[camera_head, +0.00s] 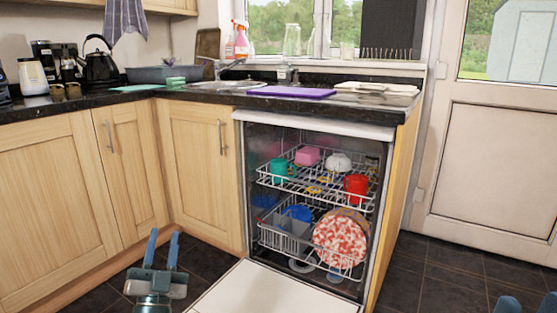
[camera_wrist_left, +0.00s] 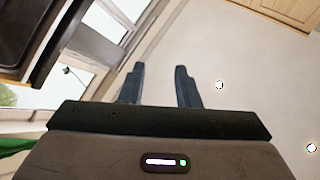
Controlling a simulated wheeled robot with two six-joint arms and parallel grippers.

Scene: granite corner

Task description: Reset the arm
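My left gripper (camera_head: 163,243) is at the lower left of the head view, in front of the wooden cabinets, with its two blue fingers pointing up and apart. The left wrist view also shows the left gripper (camera_wrist_left: 160,84), with a clear gap and nothing between its fingers. My right gripper (camera_head: 527,304) shows only as two separated blue tips at the bottom right edge of the head view. Nothing shows between those tips, and the rest of it is out of frame.
The dishwasher (camera_head: 383,180) stands open, its door (camera_head: 270,290) lowered. Its racks hold a red mug (camera_head: 356,186), a teal mug (camera_head: 281,169) and a patterned plate (camera_head: 341,238). A dark worktop (camera_head: 215,97) carries a kettle (camera_head: 100,66) and purple board (camera_head: 292,92). Floor at right is clear.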

